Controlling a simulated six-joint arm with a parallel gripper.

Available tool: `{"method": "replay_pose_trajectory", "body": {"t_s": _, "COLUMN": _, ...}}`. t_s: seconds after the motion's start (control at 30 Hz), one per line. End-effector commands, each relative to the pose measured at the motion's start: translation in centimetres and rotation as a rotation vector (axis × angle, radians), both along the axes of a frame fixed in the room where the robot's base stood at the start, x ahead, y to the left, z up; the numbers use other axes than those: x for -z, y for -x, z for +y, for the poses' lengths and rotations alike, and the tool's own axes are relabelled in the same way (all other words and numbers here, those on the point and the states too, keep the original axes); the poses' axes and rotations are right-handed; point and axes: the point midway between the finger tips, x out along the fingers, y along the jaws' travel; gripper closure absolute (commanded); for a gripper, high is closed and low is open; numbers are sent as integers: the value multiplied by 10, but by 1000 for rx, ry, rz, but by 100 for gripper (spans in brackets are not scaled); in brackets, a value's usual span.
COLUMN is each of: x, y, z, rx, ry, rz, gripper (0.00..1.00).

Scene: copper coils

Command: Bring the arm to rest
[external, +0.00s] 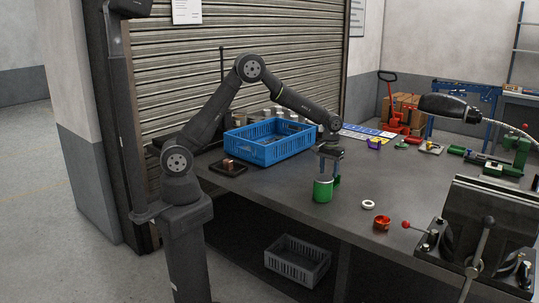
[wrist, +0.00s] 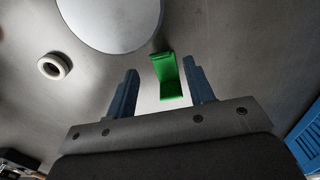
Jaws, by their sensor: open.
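My gripper (external: 331,172) hangs pointing down over the front middle of the bench, its blue fingers close to a green cylinder (external: 323,190) with a pale top. In the wrist view, my gripper (wrist: 160,66) is open, with a green angled piece (wrist: 168,78) between its fingers and a gap on each side. A large grey disc (wrist: 110,22) lies just beyond, partly cut off by the frame; I cannot tell whether the green piece joins it. A copper-coloured coil (external: 228,163) sits on a small black tray (external: 215,168) at the left of the bench.
A blue crate (external: 267,152) stands behind the gripper. A large dark vise (external: 480,230) and a lamp (external: 443,105) occupy the right side. Bare bench lies left of the cylinder.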

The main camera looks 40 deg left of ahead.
Motion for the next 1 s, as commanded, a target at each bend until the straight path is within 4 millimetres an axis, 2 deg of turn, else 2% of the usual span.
{"method": "replay_pose_trajectory", "body": {"t_s": 0.1, "x": -26, "y": 0, "z": 0, "rx": 0, "ry": 2, "rz": -3, "gripper": 52}}
{"method": "replay_pose_trajectory", "body": {"t_s": 0.47, "x": -97, "y": -3, "z": 4, "rx": -9, "ry": 2, "rz": -3, "gripper": 52}}
{"method": "replay_pose_trajectory", "body": {"t_s": 1.0, "x": -94, "y": -63, "z": 97, "rx": -220, "ry": 0, "rz": 0, "gripper": 52}}
